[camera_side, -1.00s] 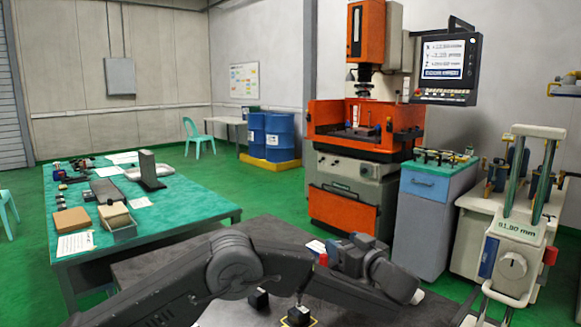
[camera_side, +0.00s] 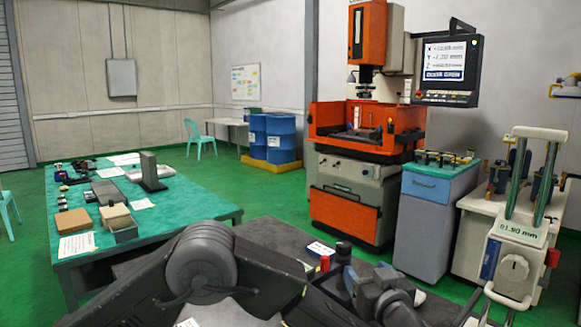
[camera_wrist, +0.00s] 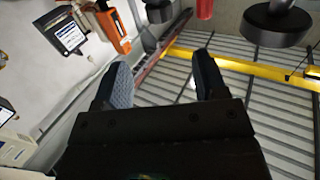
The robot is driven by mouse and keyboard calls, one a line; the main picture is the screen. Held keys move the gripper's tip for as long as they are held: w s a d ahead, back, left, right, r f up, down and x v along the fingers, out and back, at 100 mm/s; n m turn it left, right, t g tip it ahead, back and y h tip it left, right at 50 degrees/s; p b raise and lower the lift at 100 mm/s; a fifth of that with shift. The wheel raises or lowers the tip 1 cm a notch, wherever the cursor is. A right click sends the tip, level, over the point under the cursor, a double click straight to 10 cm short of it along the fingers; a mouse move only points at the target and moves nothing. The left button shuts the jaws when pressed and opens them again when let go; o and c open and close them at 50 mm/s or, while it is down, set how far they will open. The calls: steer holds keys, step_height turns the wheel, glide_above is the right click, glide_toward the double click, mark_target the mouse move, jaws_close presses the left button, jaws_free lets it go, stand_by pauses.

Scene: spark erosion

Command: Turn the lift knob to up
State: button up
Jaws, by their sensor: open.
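A white machine with an "mm" readout stands at the right in the side view. On its front is a round pale knob (camera_side: 514,267), which may be the lift knob; no label on it is readable. My gripper (camera_wrist: 160,80) shows in the wrist view with its two dark fingers apart and nothing between them. In the side view my arm fills the lower middle, and the fingertips cannot be made out. My wrist is left of the white machine in that picture, apart from the knob.
A red-topped piece (camera_side: 324,263) and a black round piece (camera_side: 343,250) stand by my wrist on the dark table (camera_side: 285,240). The wrist view has a large black disc (camera_wrist: 275,22) and a yellow bar (camera_wrist: 240,66). The orange machine (camera_side: 345,212) stands behind.

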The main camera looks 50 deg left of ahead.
step_height(320, 180, up, 17)
steer(key=d, duration=0.2)
steer(key=w+a+f+n+t+h, duration=0.2)
steer(key=w+a+t+h, duration=0.1)
steer(key=w+a+h, duration=0.4)
steer(key=w+a+f+n+t+h, duration=0.25)
steer(key=w+a+h, duration=0.25)
steer(key=w+h, duration=0.35)
steer(key=s+a+r+n+g+h, duration=0.2)
steer(key=s+a+n+g+h, duration=0.1)
steer(key=s+a+h, duration=0.3)
steer(key=s+a+r+n+g+h, duration=0.3)
steer(key=s+a+g+h, duration=0.1)
steer(key=s+a+h, duration=0.3)
steer(key=s+h, duration=0.2)
steer(key=h, duration=0.1)
steer(key=shift+a, duration=0.25)
steer(key=shift+h, duration=0.25)
